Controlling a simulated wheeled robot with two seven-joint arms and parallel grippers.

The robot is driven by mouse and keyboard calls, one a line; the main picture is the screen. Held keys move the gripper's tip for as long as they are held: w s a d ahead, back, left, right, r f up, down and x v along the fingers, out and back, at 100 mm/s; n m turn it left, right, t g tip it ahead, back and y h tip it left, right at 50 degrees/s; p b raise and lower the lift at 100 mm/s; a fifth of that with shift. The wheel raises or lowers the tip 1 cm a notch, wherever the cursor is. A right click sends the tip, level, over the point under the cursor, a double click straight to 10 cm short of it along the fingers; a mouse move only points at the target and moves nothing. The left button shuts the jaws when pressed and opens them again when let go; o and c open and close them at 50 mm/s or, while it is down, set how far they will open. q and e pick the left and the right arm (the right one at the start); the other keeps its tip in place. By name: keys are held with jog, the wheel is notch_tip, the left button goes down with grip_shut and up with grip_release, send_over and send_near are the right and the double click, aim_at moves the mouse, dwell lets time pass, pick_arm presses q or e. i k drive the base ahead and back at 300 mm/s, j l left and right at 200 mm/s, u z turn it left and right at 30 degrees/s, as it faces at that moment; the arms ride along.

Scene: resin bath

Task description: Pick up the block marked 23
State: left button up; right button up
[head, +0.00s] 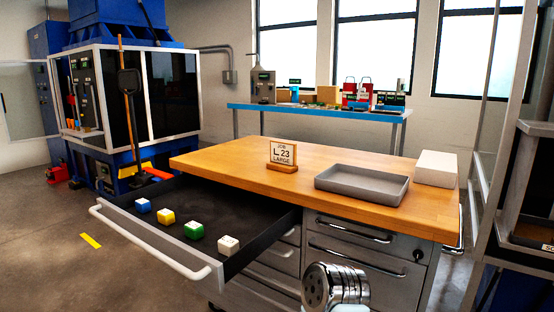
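A sign (283,154) on the bench top reads "JOB L 23 LARGE". Neither gripper shows clearly in the head view. A silvery rounded part at the bottom edge looks like part of my arm.
A shallow grey tray (361,193) and a plain white box (436,169) are on the wooden bench top (225,160). The drawer's front handle (140,243) sticks out to the left. A blue table (310,109) with supplies stands behind. The drawer's back part is empty.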

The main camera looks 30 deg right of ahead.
aim_at(227, 245)
jog(key=i+j+z, duration=0.1)
jog(key=z, duration=0.75)
jog(key=i+j+z, duration=0.1)
jog(key=j+z, duration=0.2)
jog(key=j, duration=0.5)
jog(key=j+z, duration=0.35)
jog(key=j, duration=1.1)
